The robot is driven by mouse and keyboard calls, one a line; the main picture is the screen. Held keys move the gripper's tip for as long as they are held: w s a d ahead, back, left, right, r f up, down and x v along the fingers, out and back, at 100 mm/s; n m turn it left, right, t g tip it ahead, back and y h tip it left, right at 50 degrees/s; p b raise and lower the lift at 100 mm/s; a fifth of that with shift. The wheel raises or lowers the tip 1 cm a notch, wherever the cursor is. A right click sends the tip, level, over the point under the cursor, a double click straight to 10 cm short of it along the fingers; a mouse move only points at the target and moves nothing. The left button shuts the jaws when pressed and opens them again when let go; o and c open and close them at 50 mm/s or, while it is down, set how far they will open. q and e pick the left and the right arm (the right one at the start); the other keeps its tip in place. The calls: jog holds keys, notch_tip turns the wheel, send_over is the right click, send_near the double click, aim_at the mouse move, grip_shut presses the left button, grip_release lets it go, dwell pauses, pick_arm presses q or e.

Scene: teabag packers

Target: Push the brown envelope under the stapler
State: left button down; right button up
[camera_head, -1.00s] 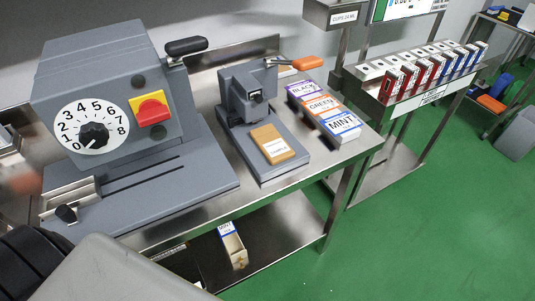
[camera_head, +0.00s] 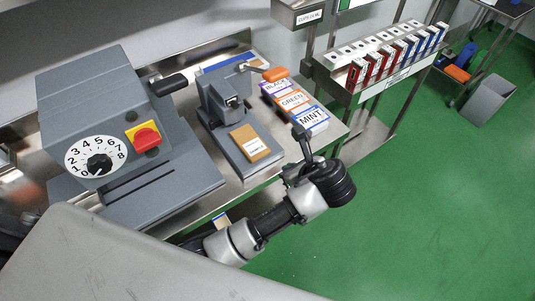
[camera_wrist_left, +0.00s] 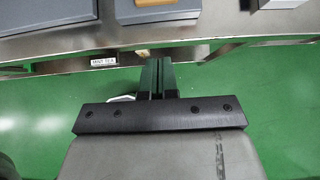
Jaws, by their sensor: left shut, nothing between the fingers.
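The brown envelope (camera_head: 257,142), with a white label, lies on the grey base plate in front of the stapler (camera_head: 222,98). The stapler is dark grey with an orange handle, and its head stands above the base, behind the envelope. My left gripper (camera_head: 301,133) is shut and empty, to the right of the envelope in the head view and apart from it. In the left wrist view my shut fingers (camera_wrist_left: 160,62) point towards the table's front edge. The envelope (camera_wrist_left: 150,3) and stapler base (camera_wrist_left: 158,15) are cut off at the top there. My right gripper is out of view.
Tea boxes (camera_head: 312,118) marked black, green and mint stand right of the stapler, close to my left gripper. A large grey machine (camera_head: 110,110) with a dial stands left. The steel table's front edge (camera_wrist_left: 230,42) is bare. A small box (camera_wrist_left: 103,60) sits on the lower shelf.

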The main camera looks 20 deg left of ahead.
aim_at(263, 157)
pick_arm(q)
jog(key=x, duration=0.3)
jog(key=a+r+p+x, duration=0.1)
jog(key=x, duration=0.3)
jog(key=w+p+x, duration=0.1)
jog(key=x, duration=0.2)
jog(key=shift+a+r, duration=0.1)
jog(key=shift+a, duration=0.2)
jog(key=shift+w+a, duration=0.4)
jog(key=shift+a, duration=0.05)
